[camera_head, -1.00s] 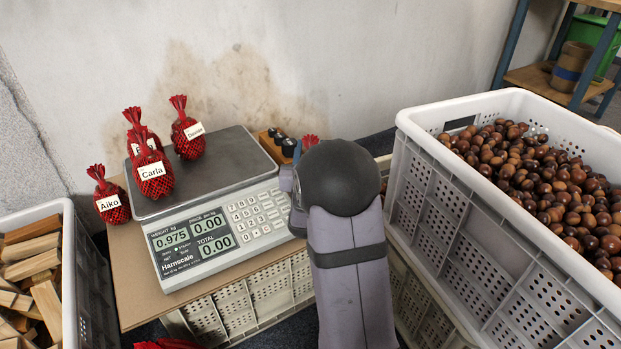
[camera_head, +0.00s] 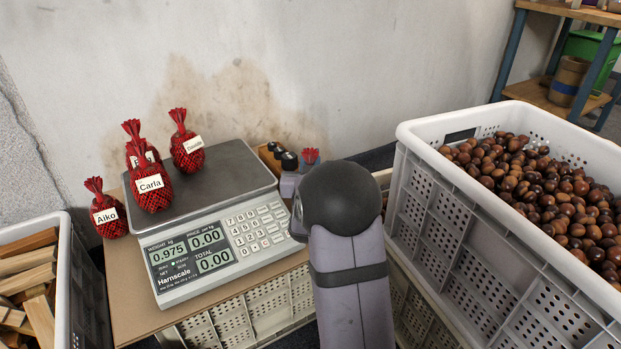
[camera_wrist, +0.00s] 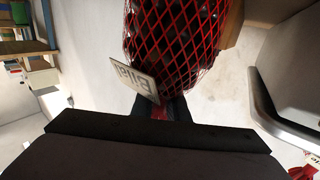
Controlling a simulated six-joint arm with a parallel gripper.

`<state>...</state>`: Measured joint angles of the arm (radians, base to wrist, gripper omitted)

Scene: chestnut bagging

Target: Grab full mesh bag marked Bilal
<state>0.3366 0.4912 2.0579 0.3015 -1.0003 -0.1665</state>
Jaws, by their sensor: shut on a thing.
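A full red mesh bag with a white tag that reads Bilal (camera_wrist: 180,45) fills the top middle of the wrist view, dark chestnuts showing through the net. My gripper (camera_wrist: 160,108) is shut on the bag's gathered red neck, beside the tag. In the head view my gripper (camera_head: 297,180) is at the scale's right edge, mostly hidden by my arm. A bit of red mesh (camera_head: 311,155) shows above it; the rest of the held bag is hidden there.
Bags marked Carla (camera_head: 152,190), one partly hidden behind it, and another (camera_head: 187,152) stand on the scale (camera_head: 225,175). The Aiko bag (camera_head: 106,215) stands left of it. A chestnut crate (camera_head: 465,215) is right; a wood crate (camera_head: 65,285) is left.

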